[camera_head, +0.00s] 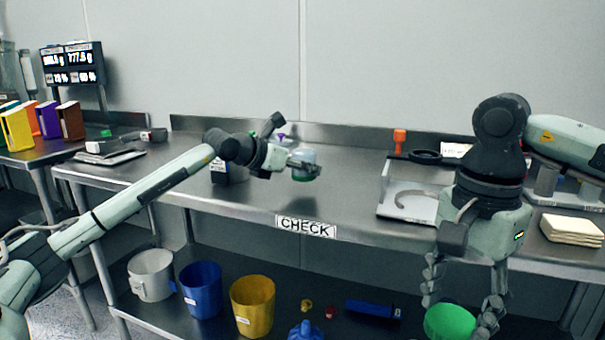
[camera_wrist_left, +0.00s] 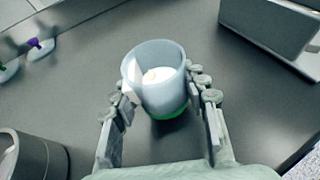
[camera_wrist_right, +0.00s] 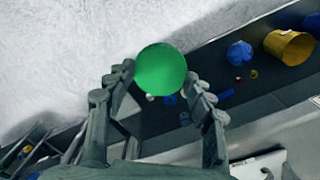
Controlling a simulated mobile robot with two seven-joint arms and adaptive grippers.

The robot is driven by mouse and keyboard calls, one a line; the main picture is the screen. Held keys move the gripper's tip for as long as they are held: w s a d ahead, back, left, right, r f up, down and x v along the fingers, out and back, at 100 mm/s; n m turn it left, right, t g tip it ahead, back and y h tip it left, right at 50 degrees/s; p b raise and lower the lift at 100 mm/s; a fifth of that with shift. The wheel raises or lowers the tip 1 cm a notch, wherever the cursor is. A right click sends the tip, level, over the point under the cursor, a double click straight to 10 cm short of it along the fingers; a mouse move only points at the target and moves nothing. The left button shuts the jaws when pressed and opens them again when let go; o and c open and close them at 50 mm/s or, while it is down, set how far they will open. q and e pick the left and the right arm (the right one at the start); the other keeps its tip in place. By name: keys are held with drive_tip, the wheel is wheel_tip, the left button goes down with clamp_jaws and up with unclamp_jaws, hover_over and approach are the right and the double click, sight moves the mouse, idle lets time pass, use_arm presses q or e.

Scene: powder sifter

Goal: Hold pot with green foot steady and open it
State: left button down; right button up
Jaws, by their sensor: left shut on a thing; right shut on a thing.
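The pot with the green foot (camera_head: 304,158) is a translucent cup above a green base, over the middle of the bench. My left gripper (camera_wrist_left: 160,92) is shut around its sides. In the left wrist view the pot (camera_wrist_left: 158,97) is open at the top, with white contents inside. I cannot tell whether its foot touches the bench. My right gripper (camera_head: 463,300) is low in front of the bench, shut on a round green lid (camera_head: 450,323). The lid (camera_wrist_right: 161,70) also shows between the fingertips in the right wrist view.
White, blue and yellow bins (camera_head: 252,306) stand on the lower shelf. A tray (camera_head: 408,195) and a stack of pale pads (camera_head: 571,229) lie on the bench's right side. A dark box (camera_head: 229,168) stands left of the pot. The bench front near the CHECK label (camera_head: 305,227) is clear.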

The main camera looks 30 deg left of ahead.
sight(295, 176)
use_arm(q)
drive_tip(key=shift+f, duration=1.35)
drive_tip(key=c, duration=1.3)
unclamp_jaws()
drive_tip(key=shift+f, duration=0.25)
drive_tip(key=o, duration=0.5)
drive_tip(key=shift+r, duration=0.1)
drive_tip(key=shift+c, duration=0.2)
